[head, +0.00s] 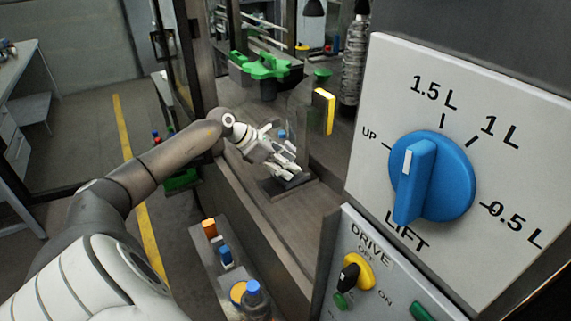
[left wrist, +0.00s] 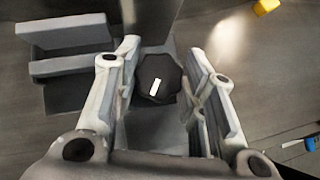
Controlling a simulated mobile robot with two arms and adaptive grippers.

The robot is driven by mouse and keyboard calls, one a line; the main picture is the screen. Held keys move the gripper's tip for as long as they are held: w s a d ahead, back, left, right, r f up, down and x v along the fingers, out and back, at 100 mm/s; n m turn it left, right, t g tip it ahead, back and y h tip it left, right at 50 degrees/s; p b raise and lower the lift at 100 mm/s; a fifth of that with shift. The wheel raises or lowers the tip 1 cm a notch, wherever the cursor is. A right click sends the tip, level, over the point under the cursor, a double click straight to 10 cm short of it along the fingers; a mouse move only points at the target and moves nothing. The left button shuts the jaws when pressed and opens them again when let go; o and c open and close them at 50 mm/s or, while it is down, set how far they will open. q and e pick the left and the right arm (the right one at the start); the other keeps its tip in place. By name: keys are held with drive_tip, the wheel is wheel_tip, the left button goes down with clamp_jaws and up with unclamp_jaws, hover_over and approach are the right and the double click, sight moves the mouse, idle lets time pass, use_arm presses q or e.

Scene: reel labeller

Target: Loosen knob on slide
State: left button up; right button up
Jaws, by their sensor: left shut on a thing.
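The knob (left wrist: 158,78) is black and faceted with a white mark on top. It lies between the fingers of my left gripper (left wrist: 162,58) in the left wrist view. In the head view my left gripper (head: 287,163) reaches down over the machine bed and is shut on the knob, which its fingers mostly hide there. A grey block with rails (left wrist: 68,65), perhaps part of the slide, is beside the knob in the left wrist view. A dark base (head: 290,187) shows below the gripper in the head view. My right gripper is in neither view.
A large blue dial (head: 445,175) on a white LIFT panel and a DRIVE panel (head: 350,235) stand close on the right. A green star-shaped part (head: 266,66) and a yellow block (head: 323,110) are behind the gripper.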

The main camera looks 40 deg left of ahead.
use_arm(q)
drive_tip(key=shift+c, duration=0.6)
drive_tip(key=shift+n, duration=0.3)
drive_tip(key=shift+d+n+t+y+p, duration=0.1)
drive_tip(key=shift+n+t+y+p, duration=0.5)
drive_tip(key=shift+n+y, duration=0.85)
drive_tip(key=shift+d+n+y, duration=0.1)
drive_tip(key=shift+n+y, duration=0.45)
drive_tip(key=shift+n, duration=0.5)
drive_tip(key=shift+n+y+b, duration=0.3)
drive_tip(key=shift+n+b, duration=0.1)
drive_tip(key=o, duration=1)
drive_tip(key=shift+s, duration=0.1)
